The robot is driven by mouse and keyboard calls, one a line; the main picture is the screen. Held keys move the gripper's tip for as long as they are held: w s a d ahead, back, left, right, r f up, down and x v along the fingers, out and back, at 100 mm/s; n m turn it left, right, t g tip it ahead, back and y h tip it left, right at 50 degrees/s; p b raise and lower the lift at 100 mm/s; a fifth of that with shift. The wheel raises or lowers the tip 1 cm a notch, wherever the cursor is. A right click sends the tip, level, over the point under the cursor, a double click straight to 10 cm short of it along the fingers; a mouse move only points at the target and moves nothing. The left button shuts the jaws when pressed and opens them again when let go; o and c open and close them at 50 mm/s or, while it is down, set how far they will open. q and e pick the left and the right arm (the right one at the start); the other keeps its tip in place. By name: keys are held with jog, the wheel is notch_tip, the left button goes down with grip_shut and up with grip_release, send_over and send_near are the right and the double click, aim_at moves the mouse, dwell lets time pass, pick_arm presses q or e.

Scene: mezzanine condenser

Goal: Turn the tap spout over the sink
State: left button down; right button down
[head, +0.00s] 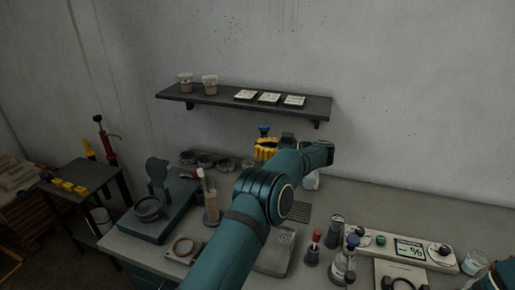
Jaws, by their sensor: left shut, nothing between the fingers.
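My left arm reaches up across the bench from the bottom. Its dark left gripper (288,139) shows small at the far end, shut and empty, partly covered by my wrist. A yellow ribbed piece with a blue top (265,148) is just left of it; I cannot tell whether they touch or whether it is part of the tap. I cannot make out the tap spout or a sink basin; my arm covers much of that area. My right gripper is not in view.
A wall shelf (225,99) with cups and cards is behind. A stand (150,208), a tall cylinder (211,207) and small dishes (205,161) are left. A meter (408,248), bottles and a glass are right. The bench at back right is bare.

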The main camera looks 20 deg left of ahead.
pick_arm(q)
jog(key=c, duration=0.7)
grip_release()
jog(key=shift+w+d, duration=0.1)
jog(key=shift+d, duration=0.4)
jog(key=shift+c, duration=0.2)
notch_tip(320, 180, up, 10)
jog(key=shift+a, duration=0.2)
jog(key=shift+f, duration=0.1)
